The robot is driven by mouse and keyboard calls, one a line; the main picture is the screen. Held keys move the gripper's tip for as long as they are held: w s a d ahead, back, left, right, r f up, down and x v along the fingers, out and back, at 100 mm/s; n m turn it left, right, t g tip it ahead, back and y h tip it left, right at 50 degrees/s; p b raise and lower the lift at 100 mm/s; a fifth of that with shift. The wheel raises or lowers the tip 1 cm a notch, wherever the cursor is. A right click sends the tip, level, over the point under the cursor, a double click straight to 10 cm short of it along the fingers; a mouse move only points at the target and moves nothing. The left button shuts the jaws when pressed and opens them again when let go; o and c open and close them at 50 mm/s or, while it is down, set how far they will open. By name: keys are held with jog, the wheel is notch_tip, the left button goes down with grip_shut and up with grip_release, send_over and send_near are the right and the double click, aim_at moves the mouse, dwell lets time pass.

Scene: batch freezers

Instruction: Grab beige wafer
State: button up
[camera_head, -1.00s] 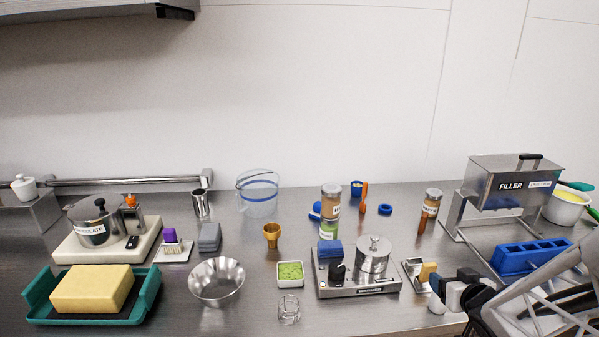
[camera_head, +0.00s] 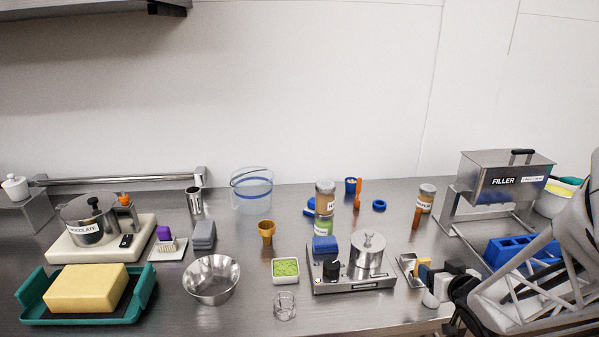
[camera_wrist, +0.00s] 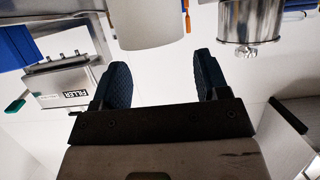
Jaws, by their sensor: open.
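A small beige-yellow piece (camera_head: 422,271) stands on a little steel tray (camera_head: 408,264) at the right of the counter; I cannot tell surely that it is the wafer. A brown-filled jar (camera_head: 426,197) farther back has a label that seems to read wafer. My gripper (camera_head: 440,287) is low at the right, close to the beige piece, and partly hides that area. In the wrist view my gripper (camera_wrist: 160,72) has two dark ridged fingers spread apart with nothing between them. No beige wafer is clearly visible there.
The filler machine (camera_head: 503,180) and a blue mould (camera_head: 515,250) stand right. A steel stand with a lidded pot (camera_head: 369,252) is left of my gripper. A green dish (camera_head: 286,270), a glass (camera_head: 285,305) and a steel bowl (camera_head: 211,279) stand further left.

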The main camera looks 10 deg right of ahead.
aim_at(425, 261)
jog(key=shift+w, duration=0.1)
jog(key=shift+x, duration=2.55)
jog(key=c, duration=1)
jog(key=shift+r, duration=0.15)
notch_tip(425, 261, up, 10)
